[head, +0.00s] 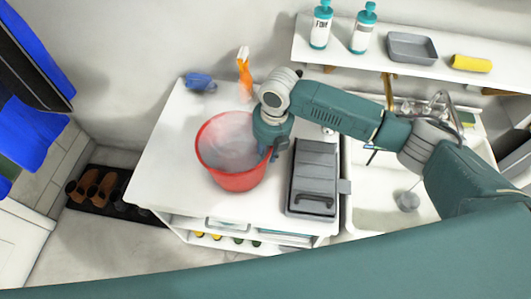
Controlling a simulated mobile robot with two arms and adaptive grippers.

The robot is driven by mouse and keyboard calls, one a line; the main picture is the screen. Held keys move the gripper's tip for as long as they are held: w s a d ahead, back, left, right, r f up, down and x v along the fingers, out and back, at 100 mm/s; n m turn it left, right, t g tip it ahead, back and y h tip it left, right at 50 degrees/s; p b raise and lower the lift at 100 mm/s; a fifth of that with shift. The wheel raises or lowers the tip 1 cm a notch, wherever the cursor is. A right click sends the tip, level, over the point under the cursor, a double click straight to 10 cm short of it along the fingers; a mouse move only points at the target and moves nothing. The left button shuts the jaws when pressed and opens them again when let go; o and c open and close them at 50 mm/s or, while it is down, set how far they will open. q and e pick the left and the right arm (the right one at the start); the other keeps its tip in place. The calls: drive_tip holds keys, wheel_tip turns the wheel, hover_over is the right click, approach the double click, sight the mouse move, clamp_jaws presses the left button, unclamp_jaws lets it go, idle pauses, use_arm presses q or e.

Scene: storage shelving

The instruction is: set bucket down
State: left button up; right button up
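A red bucket (243,180) is on or just above the white table's top, with its open mouth facing up. Its inside looks pale and hazy. My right gripper (273,152) is at the bucket's right rim, and its wrist comes down from above. The fingers are small and partly hidden there, so I cannot tell whether they grip the rim. I also cannot tell whether the bucket's bottom touches the table. My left gripper is not in view.
The white table (165,170) holds a grey case (314,180) right of the bucket, an orange spray bottle (245,75) and a blue item (199,82) behind. A sink (380,190) lies right. A wall shelf (435,75) holds bottles. The table's left is clear.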

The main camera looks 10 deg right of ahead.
drive_tip(key=shift+r, duration=0.65)
wheel_tip(320, 180, up, 11)
drive_tip(key=d+b, duration=0.1)
drive_tip(key=b, duration=0.1)
drive_tip(key=shift+s, duration=0.2)
drive_tip(key=shift+d, duration=0.1)
